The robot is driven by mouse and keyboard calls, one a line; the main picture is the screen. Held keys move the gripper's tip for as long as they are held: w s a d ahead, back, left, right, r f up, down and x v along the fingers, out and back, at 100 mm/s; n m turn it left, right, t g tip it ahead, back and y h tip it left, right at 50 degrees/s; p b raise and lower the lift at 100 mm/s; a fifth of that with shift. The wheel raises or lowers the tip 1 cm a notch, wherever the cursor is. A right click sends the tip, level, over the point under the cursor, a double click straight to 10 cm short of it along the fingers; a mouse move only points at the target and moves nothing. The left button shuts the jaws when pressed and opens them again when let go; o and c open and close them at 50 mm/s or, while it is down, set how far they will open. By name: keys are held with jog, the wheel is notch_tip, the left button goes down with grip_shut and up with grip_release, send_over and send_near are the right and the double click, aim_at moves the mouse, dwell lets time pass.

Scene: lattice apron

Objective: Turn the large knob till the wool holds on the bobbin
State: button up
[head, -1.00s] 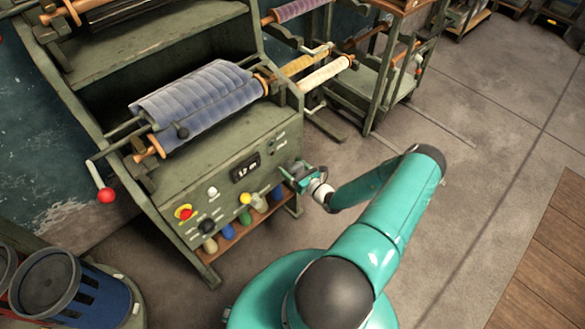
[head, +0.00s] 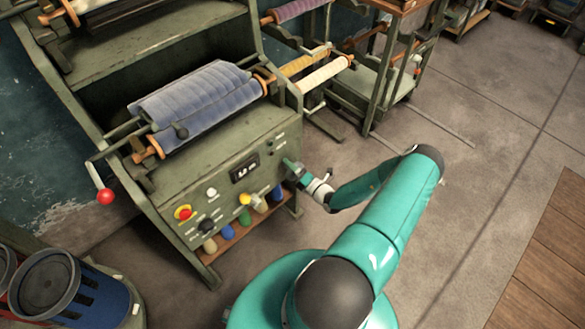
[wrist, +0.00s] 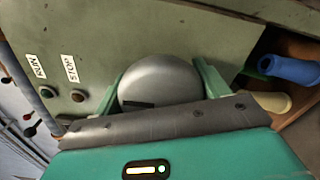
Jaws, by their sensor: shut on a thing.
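The large knob (wrist: 160,82) is a round silver-grey dome on the machine's green front panel, with a dark mark near its lower edge. My gripper (wrist: 160,76) has its two teal fingers on either side of the knob, shut on it. In the head view my gripper (head: 296,172) is at the panel's right end and hides the knob. The bobbin (head: 152,150) lies across the machine top, its orange-brown end showing. Blue-grey wool (head: 200,92) covers most of its length. Whether the wool slips or holds cannot be told.
RUN (wrist: 46,91) and STOP (wrist: 78,96) buttons sit left of the knob in the wrist view. Coloured cones (head: 243,216) stand below. Open floor lies right.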

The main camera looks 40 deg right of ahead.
jog(key=shift+s+f+m, duration=0.1)
jog(key=shift+m, duration=1.2)
jog(key=o, duration=1)
jog(key=s, duration=1.3)
jog(key=shift+s+d, duration=0.2)
jog(key=shift+s, duration=0.15)
